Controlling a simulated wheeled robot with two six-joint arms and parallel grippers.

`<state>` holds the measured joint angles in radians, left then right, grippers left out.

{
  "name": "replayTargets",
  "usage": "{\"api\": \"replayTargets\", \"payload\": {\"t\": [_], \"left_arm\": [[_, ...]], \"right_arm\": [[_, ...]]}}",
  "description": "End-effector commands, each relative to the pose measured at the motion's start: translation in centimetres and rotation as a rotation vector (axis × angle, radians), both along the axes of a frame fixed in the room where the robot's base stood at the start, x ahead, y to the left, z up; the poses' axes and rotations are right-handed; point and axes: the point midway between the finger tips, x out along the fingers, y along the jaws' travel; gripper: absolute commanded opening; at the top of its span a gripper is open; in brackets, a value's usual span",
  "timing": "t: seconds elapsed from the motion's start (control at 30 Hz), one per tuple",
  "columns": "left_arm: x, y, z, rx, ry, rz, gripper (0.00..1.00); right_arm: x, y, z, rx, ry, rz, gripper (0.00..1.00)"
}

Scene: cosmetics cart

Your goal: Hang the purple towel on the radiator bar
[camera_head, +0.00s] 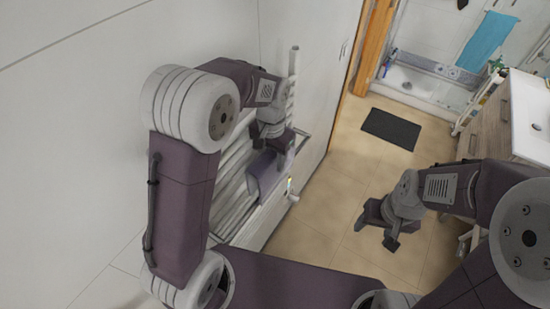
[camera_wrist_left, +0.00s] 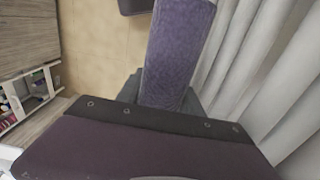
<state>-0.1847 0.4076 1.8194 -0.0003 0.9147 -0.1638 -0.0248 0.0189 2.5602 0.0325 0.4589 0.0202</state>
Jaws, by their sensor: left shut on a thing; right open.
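The purple towel (camera_head: 266,174) is at the white radiator (camera_head: 232,192) on the left wall, just below my left gripper (camera_head: 284,148). My left gripper is shut on the towel. In the left wrist view the towel (camera_wrist_left: 178,52) extends away from the gripper as a flat strip, beside the pale vertical radiator tubes (camera_wrist_left: 262,60). I cannot tell whether the towel touches or lies over a radiator bar; my left arm hides part of the radiator. My right gripper (camera_head: 377,226) is open and empty over the tiled floor, away from the towel.
A dark mat (camera_head: 391,129) lies on the beige floor (camera_head: 345,175). A blue towel (camera_head: 487,41) hangs by the bathtub at the back. A wooden cabinet with a white basin (camera_head: 528,110) stands at right. A white shelf cart (camera_wrist_left: 30,98) shows in the left wrist view.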

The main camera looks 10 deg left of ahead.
Motion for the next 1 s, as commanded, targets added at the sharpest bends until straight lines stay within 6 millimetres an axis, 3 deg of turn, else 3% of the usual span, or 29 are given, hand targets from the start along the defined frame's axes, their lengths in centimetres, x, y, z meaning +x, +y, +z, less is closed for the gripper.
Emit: {"api": "replayTargets", "payload": {"t": [0.03,1.0], "left_arm": [[0.0,0.0,-1.1,0.0,0.0,0.0,0.0],[0.0,0.0,-13.0,0.0,0.001,0.0,0.0]], "right_arm": [[0.0,0.0,-1.0,0.0,0.0,0.0,0.61],[0.0,0.0,-9.1,0.0,0.0,0.0,0.61]]}}
